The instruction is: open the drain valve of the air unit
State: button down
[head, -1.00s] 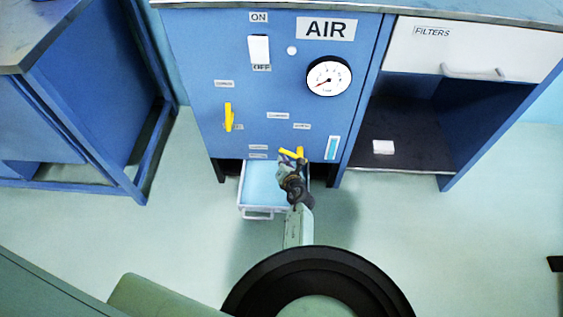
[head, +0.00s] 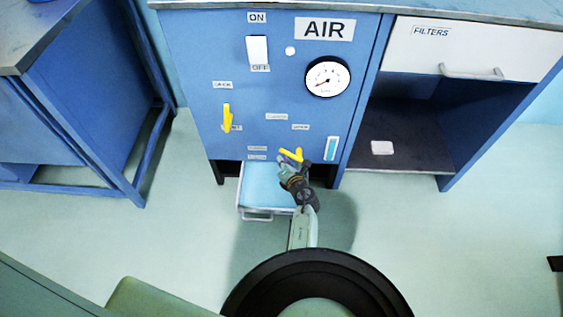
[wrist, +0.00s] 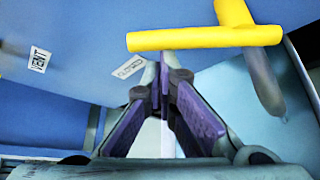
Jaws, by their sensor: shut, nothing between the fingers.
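The air unit (head: 200,60) is a blue cabinet marked AIR. Low on its front is a yellow handle (head: 290,155), taken here as the drain valve's. In the wrist view the handle (wrist: 205,38) is a yellow bar with a thicker stub near its right end and a grey pipe below. My gripper (wrist: 163,75) is shut and empty, its fingertips just below the bar in the picture; I cannot tell whether they touch it. In the head view my gripper (head: 286,172) is at the handle and partly covers what lies behind it.
Another yellow lever (head: 227,117) stands upright at the left. A gauge (head: 327,77) and white switch (head: 258,50) are higher. Right is a shelf with a small white block (head: 382,147).

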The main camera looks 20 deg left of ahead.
aim_at(292, 156)
jog(key=d+r+m+y, duration=0.1)
jog(key=m, duration=0.1)
jog(key=w+d+r+m+y+b, duration=0.1)
jog(key=d+r+m+y, duration=0.1)
jog(key=shift+m+t+b, duration=0.3)
jog(key=shift+t, duration=0.1)
jog(key=shift+d+r+y, duration=0.2)
jog(key=shift+r+y, duration=0.05)
jog(key=shift+y, duration=0.05)
jog(key=shift+d, duration=0.1)
dwell(0.5)
